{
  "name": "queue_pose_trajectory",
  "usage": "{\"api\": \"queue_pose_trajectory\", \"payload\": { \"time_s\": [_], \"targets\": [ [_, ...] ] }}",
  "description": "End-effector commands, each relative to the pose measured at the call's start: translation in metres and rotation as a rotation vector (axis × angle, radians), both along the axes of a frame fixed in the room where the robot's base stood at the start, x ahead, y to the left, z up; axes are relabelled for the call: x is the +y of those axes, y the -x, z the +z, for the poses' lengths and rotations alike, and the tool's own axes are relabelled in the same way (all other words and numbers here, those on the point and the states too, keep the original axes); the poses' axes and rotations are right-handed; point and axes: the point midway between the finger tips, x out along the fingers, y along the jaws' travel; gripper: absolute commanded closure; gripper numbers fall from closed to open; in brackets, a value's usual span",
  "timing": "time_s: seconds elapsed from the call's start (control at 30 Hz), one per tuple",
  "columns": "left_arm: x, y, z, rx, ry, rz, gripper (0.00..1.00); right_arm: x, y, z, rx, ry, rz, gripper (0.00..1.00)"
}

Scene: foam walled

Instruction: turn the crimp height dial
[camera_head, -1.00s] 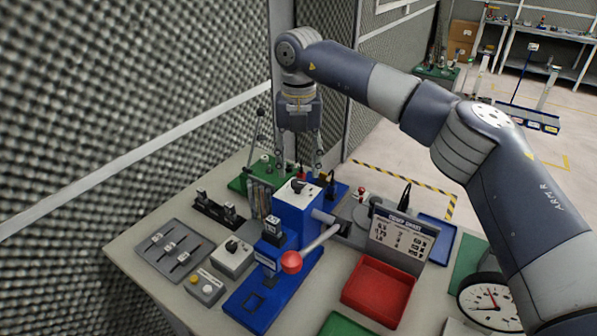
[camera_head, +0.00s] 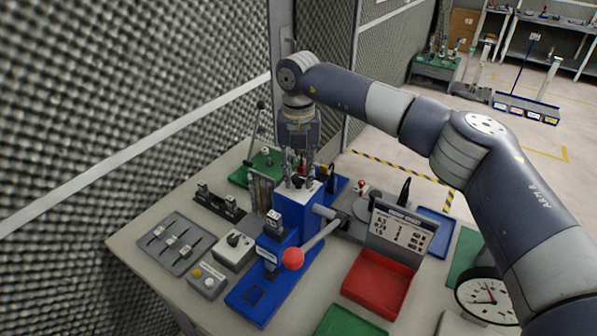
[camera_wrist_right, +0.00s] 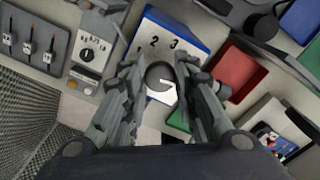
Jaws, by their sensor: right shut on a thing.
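The blue crimp press (camera_head: 291,212) stands on the bench with a white top face. The crimp height dial (camera_wrist_right: 160,76) is a round dark knob with a light pointer mark on that face, beside the numbers 1, 2 and 3 in the right wrist view. My right gripper (camera_head: 299,180) points down at the top of the press. In the right wrist view its fingers (camera_wrist_right: 161,85) stand on both sides of the dial and are shut on it. The fingers hide part of the dial. My left gripper is not in view.
A lever with a red ball (camera_head: 292,258) sticks out from the press front. A red tray (camera_head: 377,283) and a sign board (camera_head: 402,232) stand to the right. A grey selector box (camera_head: 233,250) and a slider panel (camera_head: 173,243) are to the left.

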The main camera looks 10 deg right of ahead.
Motion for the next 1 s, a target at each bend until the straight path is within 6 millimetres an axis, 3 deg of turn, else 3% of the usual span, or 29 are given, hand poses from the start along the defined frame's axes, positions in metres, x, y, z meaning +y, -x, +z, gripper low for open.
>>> {"api": "queue_pose_trajectory", "payload": {
  "time_s": [0.3, 1.0],
  "targets": [
    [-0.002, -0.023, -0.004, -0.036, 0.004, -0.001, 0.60, 0.000, 0.000, -0.001, 0.000, 0.000, 0.066, 0.97],
    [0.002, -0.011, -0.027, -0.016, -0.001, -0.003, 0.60, 0.001, 0.000, 0.000, 0.000, -0.001, 0.568, 0.97]
  ]
}}
